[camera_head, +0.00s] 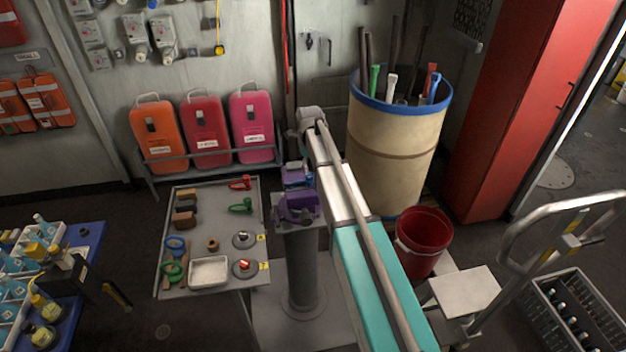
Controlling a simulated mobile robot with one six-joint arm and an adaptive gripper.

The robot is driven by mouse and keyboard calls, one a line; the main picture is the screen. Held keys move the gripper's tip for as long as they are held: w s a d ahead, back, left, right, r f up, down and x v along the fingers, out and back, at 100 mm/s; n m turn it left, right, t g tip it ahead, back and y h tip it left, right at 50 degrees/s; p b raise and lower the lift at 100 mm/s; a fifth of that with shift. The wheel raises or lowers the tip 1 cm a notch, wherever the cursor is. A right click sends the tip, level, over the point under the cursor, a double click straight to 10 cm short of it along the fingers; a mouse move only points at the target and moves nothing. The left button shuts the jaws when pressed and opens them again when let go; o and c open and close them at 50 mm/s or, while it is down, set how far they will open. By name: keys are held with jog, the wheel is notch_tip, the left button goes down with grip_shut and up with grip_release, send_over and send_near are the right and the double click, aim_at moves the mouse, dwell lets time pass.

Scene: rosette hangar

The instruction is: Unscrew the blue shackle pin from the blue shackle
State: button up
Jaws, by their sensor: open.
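A purple vise (298,206) stands on a grey pedestal (301,262) near the middle of the view. A small bluish-purple piece (297,177) shows just behind it; I cannot tell whether it is part of the vise. A blue ring-like thing (175,246) lies on the left side of the grey table (230,286). I cannot make out for sure which thing is the blue shackle, and its pin is too small to tell. My gripper is not to be made out in this view.
The grey table also bears a red shackle-like piece (241,183), a green one (241,206) and a pale tray (209,284).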

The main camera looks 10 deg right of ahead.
jog(key=n, duration=2.4)
dwell(0.6)
dwell(0.4)
